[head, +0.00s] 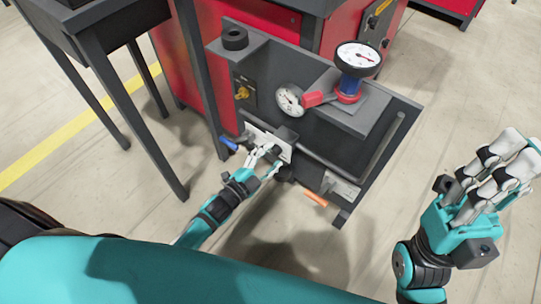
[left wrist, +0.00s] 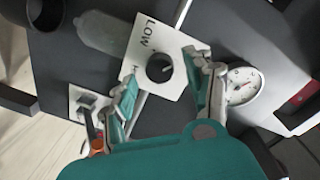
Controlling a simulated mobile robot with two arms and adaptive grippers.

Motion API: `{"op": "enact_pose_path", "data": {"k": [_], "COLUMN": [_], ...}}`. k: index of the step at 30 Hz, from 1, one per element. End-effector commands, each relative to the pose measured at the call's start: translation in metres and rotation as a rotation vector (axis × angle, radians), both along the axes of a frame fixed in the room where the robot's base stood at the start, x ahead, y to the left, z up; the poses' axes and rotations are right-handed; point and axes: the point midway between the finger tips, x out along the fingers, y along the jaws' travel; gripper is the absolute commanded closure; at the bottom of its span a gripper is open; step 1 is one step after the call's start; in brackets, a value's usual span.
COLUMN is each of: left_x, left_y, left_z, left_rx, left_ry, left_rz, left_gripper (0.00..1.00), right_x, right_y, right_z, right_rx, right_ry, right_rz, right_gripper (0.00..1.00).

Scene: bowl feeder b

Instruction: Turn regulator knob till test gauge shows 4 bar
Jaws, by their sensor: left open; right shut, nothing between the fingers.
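The regulator knob (left wrist: 159,68) is a round black knob on a white plate (left wrist: 148,40) marked LOW, in the left wrist view. In the head view it sits on the panel front, partly covered by my left gripper (head: 266,160). That gripper is open, with one finger on each side of the knob; contact cannot be told. A white-faced gauge with a red and blue base (head: 358,57) stands on a grey block. A second white gauge (head: 290,99) is on the panel beside a red connector; their readings are too small to tell. My right gripper (head: 498,165) is shut and empty, off to the right.
A blue handle (head: 229,143) lies left of the plate and an orange handle (head: 315,198) lies lower right. A black ring (head: 235,38) sits on the panel's upper left. A dark table's legs (head: 140,120) stand close on the left. Floor at right is clear.

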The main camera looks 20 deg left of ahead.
Motion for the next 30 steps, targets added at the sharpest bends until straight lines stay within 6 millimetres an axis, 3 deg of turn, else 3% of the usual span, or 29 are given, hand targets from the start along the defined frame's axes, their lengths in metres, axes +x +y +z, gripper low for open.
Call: {"op": "enact_pose_path", "data": {"k": [15, 21, 30], "left_x": [-0.092, -0.105, -0.106], "left_y": [0.036, 0.041, 0.041], "left_z": [0.003, 0.005, 0.005], "left_rx": [0.000, 0.001, 0.000], "left_ry": [0.003, 0.000, 0.000], "left_rz": [0.000, -0.001, 0.000], "left_gripper": [0.47, 0.47, 0.47], "right_x": [0.000, 0.000, 0.000], "right_y": [0.000, 0.001, 0.001], "right_z": [-0.001, -0.001, -0.001], "right_rx": [-0.001, -0.002, -0.002], "right_ry": [0.003, 0.003, 0.004], "right_rz": [0.001, 0.001, 0.002], "right_gripper": [1.00, 1.00, 1.00]}}
